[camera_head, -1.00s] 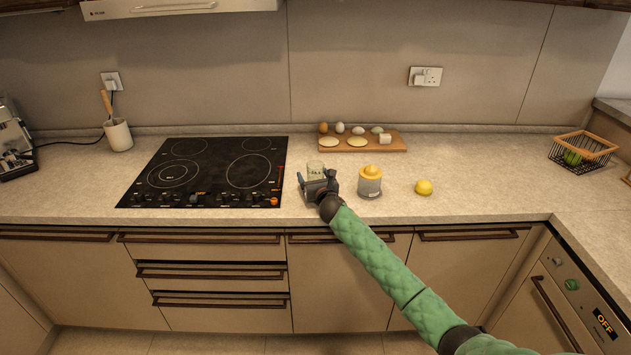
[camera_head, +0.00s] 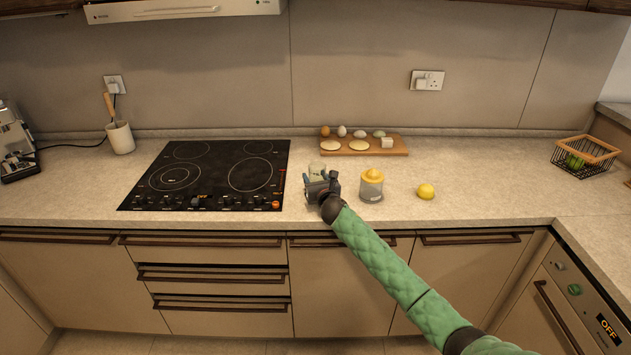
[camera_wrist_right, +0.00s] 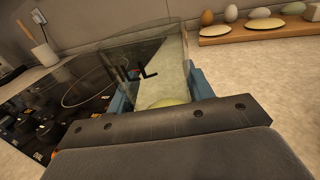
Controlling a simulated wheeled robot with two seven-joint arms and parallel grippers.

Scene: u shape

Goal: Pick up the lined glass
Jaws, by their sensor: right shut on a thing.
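The lined glass (camera_head: 316,168) is at the counter just right of the cooktop, partly hidden behind my right gripper (camera_head: 319,184). In the right wrist view the glass (camera_wrist_right: 158,62) is clear, with dark marks on its side and something pale at its bottom. The blue fingers of my right gripper (camera_wrist_right: 160,90) are at both sides of the glass and shut on it. Whether its base touches the counter is hidden. My left gripper is not in view.
A grey and yellow juicer (camera_head: 371,186) stands close to the right of my gripper, with a lemon (camera_head: 426,191) beyond it. A wooden board (camera_head: 400,148) with eggs lies behind. The black cooktop (camera_head: 210,175) is to the left. A wire basket (camera_head: 584,155) stands far right.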

